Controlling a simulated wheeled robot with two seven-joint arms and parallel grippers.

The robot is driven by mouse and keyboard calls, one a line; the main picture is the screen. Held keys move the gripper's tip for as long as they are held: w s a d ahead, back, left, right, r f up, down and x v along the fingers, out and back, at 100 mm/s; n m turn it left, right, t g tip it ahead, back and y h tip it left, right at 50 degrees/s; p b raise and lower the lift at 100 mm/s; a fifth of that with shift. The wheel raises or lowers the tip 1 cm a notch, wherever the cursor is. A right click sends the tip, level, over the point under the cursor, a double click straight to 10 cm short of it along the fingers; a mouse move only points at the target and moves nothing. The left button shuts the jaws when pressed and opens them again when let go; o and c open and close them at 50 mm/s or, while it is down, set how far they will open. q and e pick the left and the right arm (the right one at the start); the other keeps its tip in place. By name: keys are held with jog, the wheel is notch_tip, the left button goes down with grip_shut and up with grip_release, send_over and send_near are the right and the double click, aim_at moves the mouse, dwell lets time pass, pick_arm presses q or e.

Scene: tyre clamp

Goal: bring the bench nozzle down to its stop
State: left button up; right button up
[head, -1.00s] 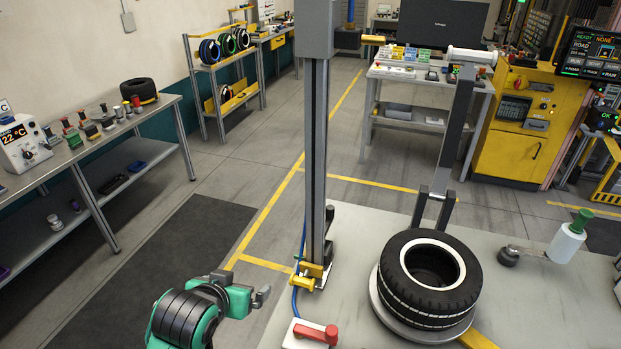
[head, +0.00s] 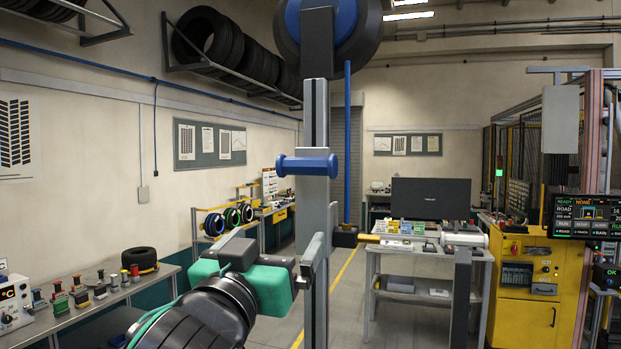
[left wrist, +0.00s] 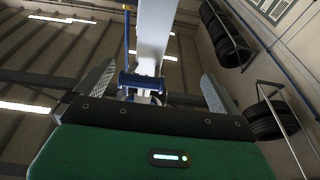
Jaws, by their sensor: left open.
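A blue crossbar handle (head: 308,165) sits on the front of the tall grey column (head: 316,110). A dark block with a yellow tip (head: 345,236) hangs at the lower end of a blue rod beside the column; I cannot tell whether this is the nozzle. My left gripper (head: 308,262) is open and empty, below the blue handle and close to the column. In the left wrist view, which looks upward, the handle (left wrist: 142,82) lies ahead, between the two spread fingers and apart from them. My right gripper is not in view.
A large blue and black drum (head: 330,28) tops the column. A bench with small parts (head: 90,300) stands at the left. A table with a black monitor (head: 431,198) and a yellow cabinet (head: 525,290) stand behind at the right. Tyres (head: 210,40) rest on a wall rack.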

pick_arm(q)
jog(key=t+h, duration=0.1)
send_near(304, 164)
jog(key=f, duration=0.1)
jog(key=shift+m, duration=0.3)
jog(key=p+x, duration=0.2)
jog(key=x, duration=0.2)
jog(key=p+x, duration=0.2)
jog(key=x, duration=0.2)
jog(key=r+p+x, duration=0.1)
jog(key=p+x, duration=0.1)
jog(key=x, duration=0.2)
jog(key=shift+w+d+r+t+p, duration=0.15)
jog(key=shift+w+t+p, duration=0.2)
jog(key=shift+w, duration=0.2)
